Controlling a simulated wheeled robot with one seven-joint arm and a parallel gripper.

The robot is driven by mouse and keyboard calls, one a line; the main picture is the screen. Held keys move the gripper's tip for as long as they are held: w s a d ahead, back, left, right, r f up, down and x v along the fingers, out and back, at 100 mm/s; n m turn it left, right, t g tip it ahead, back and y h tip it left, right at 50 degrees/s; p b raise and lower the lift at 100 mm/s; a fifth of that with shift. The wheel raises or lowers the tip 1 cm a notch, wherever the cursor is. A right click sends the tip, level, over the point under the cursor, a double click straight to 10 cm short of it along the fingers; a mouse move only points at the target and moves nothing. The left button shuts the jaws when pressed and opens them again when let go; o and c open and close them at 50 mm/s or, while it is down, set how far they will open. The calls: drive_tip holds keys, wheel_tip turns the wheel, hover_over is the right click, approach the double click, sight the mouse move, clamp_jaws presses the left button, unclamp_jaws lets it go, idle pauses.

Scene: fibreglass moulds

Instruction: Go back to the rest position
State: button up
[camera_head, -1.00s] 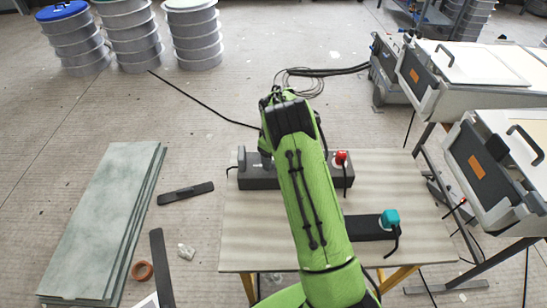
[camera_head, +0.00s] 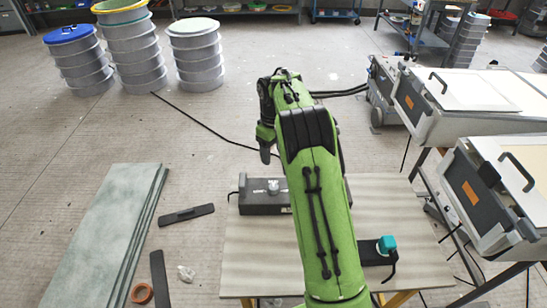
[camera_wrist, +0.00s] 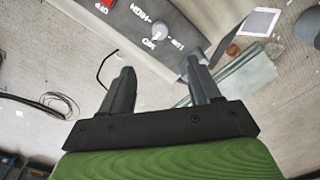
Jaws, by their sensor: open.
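My gripper (camera_head: 266,143) hangs above and behind the grey control box (camera_head: 262,203) on the wooden table, clear of it. In the wrist view my gripper (camera_wrist: 160,82) has its two dark fingers apart, with nothing between them. Beyond the fingertips the wrist view shows the box's labelled face (camera_wrist: 135,30) with a light round knob (camera_wrist: 158,31). My green arm reaches forward over the table and hides the box's right part in the head view.
A teal plug (camera_head: 386,245) sits on a dark strip on the table (camera_head: 410,215). White-lidded machines (camera_head: 470,95) stand at the right. Stacked greenish slabs (camera_head: 105,230) and dark flat bars lie on the floor at left. Drums (camera_head: 195,55) stand behind; the floor between is mostly free.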

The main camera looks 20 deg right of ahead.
idle(0.4)
drive_tip(key=s+a+r+m+t+p, duration=0.1)
drive_tip(key=s+a+r+t, duration=0.1)
drive_tip(key=s+a+r, duration=0.4)
drive_tip(key=s+a+r+m+t, duration=0.1)
drive_tip(key=s+r+m, duration=0.1)
drive_tip(key=s+r, duration=0.75)
drive_tip(key=s+a+m+t, duration=0.2)
drive_tip(key=s+a, duration=0.1)
drive_tip(key=s, duration=1.5)
drive_tip(key=shift+s+a+t+p, duration=0.2)
drive_tip(key=shift+a+t+p, duration=0.1)
drive_tip(key=shift+p, duration=0.15)
